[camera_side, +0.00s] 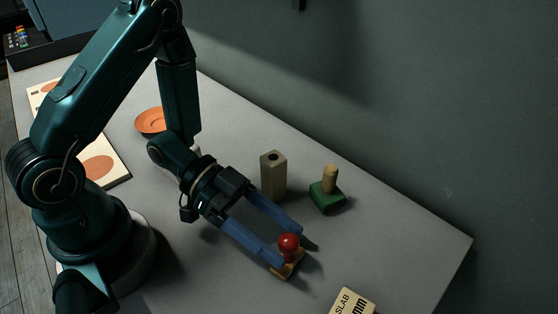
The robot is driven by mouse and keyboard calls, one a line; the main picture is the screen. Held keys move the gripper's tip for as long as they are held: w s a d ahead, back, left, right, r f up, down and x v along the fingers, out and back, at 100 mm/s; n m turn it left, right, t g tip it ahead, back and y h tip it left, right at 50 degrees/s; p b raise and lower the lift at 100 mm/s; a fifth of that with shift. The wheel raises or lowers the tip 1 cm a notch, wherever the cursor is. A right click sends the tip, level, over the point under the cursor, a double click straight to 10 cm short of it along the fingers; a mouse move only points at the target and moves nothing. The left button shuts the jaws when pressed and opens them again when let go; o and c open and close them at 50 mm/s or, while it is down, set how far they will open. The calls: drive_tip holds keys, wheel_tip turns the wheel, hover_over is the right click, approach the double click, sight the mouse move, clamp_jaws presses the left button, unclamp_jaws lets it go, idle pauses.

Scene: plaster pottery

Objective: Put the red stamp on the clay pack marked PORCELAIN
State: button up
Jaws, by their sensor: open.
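A stamp with a round red knob (289,242) and a tan base stands on the grey table, right of the middle. My gripper (288,249) is open, with its two blue fingers reaching down to the right. The red knob shows between the fingertips; the near finger covers part of the base. I cannot tell whether either finger touches it. No clay pack marked PORCELAIN can be read in this view.
A green-based stamp (327,196) with a wooden handle and a tan block with a hole (273,175) stand behind my gripper. A pale piece marked SLAB (350,303) is cut off at the bottom edge. An orange dish (150,122) lies at left. The right table corner is clear.

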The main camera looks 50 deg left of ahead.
wheel_tip(320, 180, up, 13)
drive_tip(key=w+a+r+n+t+y, duration=0.1)
drive_tip(key=w+a+n+t+y, duration=0.35)
drive_tip(key=w, duration=0.45)
drive_tip(key=w+a+n+t+y, duration=0.1)
drive_tip(key=w+n+t+y, duration=0.2)
drive_tip(key=w+n+y, duration=0.55)
drive_tip(key=n+g, duration=0.1)
drive_tip(key=g, duration=1.1)
hover_over(288, 253)
drive_tip(key=f, duration=0.2)
drive_tip(key=shift+t, duration=0.35)
drive_tip(key=f, duration=0.6)
drive_tip(key=w+a+f, duration=0.1)
drive_tip(key=f, duration=0.3)
drive_tip(key=shift+f, duration=2.65)
